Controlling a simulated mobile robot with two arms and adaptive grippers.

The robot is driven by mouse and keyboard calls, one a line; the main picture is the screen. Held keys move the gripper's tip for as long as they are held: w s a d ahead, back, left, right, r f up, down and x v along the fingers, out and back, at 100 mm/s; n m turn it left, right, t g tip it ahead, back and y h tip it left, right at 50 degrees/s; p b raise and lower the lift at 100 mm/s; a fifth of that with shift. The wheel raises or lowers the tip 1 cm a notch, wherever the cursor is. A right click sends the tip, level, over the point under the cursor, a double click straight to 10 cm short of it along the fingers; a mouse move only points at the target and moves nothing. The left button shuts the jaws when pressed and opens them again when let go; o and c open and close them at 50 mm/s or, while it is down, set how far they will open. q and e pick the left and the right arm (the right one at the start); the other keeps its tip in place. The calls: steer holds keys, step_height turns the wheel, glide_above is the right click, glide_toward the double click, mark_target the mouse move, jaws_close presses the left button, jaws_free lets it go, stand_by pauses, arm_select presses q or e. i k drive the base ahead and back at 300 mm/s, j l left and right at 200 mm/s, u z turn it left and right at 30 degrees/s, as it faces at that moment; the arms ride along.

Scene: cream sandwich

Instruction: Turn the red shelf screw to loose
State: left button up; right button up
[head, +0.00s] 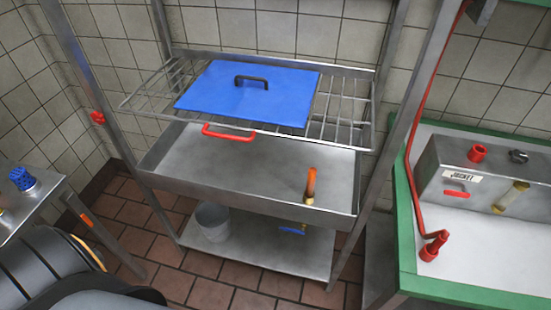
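A small red knob, which looks like the red shelf screw (97,117), sits on the left front post of the metal shelf rack (150,190). Whether it is tight or loose cannot be told from this view. It stands beside the level of the wire shelf (345,108) and the tray-like shelf (260,163). Neither gripper shows in the head view. A dark rounded part at the lower left looks like part of my own arm, and nothing touches the red knob.
A blue lid (235,95) with a dark handle lies on the wire shelf, with a red handle (229,132) below its front edge. An orange-handled fitting (310,182) stands on the tray shelf. A bucket (213,222) sits below. A steel table (40,205) is at left, a green-edged sink (470,290) at right.

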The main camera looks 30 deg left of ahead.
mark_target(98, 117)
steer(key=u, duration=2.1)
